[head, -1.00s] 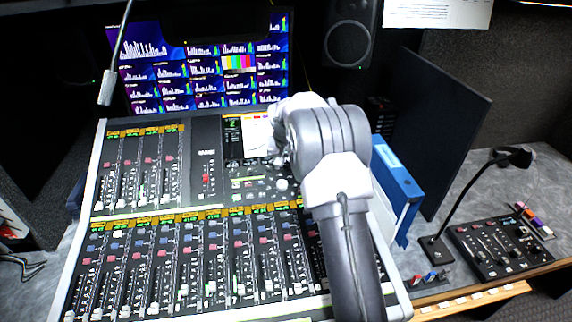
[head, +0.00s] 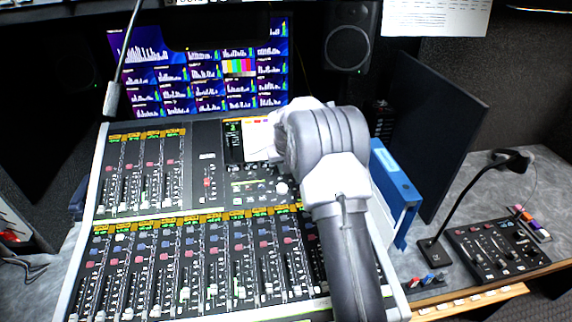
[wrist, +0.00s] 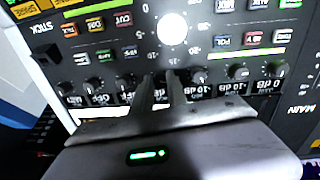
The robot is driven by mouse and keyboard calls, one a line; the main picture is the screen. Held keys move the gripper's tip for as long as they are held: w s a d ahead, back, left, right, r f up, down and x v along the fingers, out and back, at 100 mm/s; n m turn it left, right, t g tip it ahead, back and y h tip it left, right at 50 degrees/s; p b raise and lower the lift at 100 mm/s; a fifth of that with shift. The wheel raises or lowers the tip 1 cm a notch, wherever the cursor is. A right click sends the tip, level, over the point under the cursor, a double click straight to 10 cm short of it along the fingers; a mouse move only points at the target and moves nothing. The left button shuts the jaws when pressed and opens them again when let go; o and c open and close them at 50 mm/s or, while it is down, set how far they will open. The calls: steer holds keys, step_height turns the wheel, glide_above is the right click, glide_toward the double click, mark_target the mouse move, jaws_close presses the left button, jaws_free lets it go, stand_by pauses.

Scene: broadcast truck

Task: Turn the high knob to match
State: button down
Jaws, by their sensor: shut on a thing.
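In the wrist view, which shows the panel upside down, a row of small black knobs with small value readouts under them crosses the middle. My gripper (wrist: 161,79) has its two grey fingers close together at the middle of this row. They are shut on a small knob, which is mostly hidden between the fingertips, so its pointer cannot be read. A neighbouring knob (wrist: 200,75) stands just right of the fingers and another (wrist: 124,82) to their left. In the head view my arm hides the fingers and the held knob at the upper right of the mixing console (head: 205,160).
A large bright white knob (wrist: 172,28) sits beyond the fingertips, among coloured buttons. Monitor screens (head: 195,75) and a speaker (head: 351,40) stand behind the console. A blue binder (head: 397,185) is right of my arm. A gooseneck microphone (head: 470,195) and small control panel (head: 497,247) are farther right.

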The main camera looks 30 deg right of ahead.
steer(key=n+p, duration=0.3)
steer(key=n, duration=0.2)
steer(key=shift+r, duration=0.15)
steer(key=shift+s+n+t+p, duration=0.1)
steer(key=shift+n+t+p, duration=0.2)
steer(key=shift+n+p, duration=1.1)
steer(key=shift+n+b, duration=0.35)
steer(key=shift+n, duration=0.35)
steer(key=c, duration=1.3)
jaws_free()
steer(key=p+v, duration=0.4)
steer(key=v, duration=1.3)
steer(key=shift+s, duration=0.1)
steer(key=shift+r, duration=0.1)
